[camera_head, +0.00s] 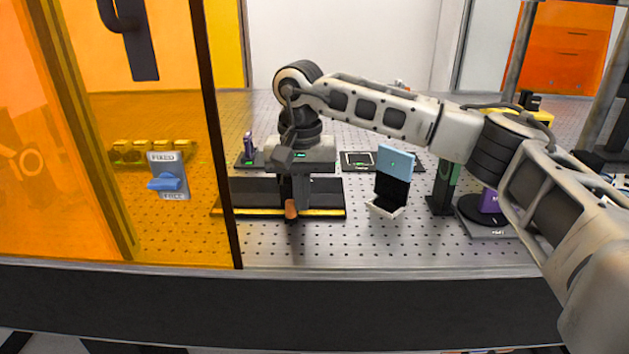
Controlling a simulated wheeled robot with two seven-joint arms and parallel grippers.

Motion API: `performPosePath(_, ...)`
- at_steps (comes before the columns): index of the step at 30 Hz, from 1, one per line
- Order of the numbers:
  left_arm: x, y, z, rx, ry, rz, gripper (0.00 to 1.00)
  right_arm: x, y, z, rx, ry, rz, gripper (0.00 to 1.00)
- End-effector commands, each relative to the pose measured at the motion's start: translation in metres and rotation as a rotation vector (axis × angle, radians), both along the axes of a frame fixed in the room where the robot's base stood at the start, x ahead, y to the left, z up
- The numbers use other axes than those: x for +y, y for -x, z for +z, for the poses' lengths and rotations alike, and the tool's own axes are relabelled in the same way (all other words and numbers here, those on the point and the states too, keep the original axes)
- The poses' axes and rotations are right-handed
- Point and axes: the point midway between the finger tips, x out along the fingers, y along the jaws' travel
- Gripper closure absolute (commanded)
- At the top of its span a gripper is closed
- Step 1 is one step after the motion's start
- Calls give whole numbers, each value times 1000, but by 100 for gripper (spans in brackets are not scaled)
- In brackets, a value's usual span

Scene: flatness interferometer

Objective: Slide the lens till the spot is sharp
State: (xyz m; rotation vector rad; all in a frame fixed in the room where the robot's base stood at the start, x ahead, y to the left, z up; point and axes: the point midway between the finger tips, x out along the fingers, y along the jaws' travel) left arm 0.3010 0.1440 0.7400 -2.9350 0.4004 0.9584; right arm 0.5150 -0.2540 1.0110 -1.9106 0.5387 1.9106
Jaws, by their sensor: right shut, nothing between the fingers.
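My right arm reaches in from the right, and its gripper (291,203) points down over a black rail (325,195) with a yellow front edge. The gripper is shut and empty. A small orange-brown piece (291,210) shows at the fingertips in front of the rail; I cannot tell whether they touch it. I cannot make out the lens; my wrist and gripper cover the middle of the rail. I cannot pick out the spot for certain. A framed dark plate (357,160) with green marks lies behind the rail. My left gripper is not in view.
An orange see-through panel with a dark post (222,150) stands at the left; a blue FIXED switch (168,184) shows there. A blue-lidded open case (395,158) stands right of the rail, then a dark green upright (443,185). The perforated table (370,245) is clear in front.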

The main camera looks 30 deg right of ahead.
Motion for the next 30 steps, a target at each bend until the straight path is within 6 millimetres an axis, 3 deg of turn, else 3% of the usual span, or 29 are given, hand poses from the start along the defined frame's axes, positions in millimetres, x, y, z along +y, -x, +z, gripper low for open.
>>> performPosePath(30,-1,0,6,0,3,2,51,22,-14,0,-1,-1,0,100)
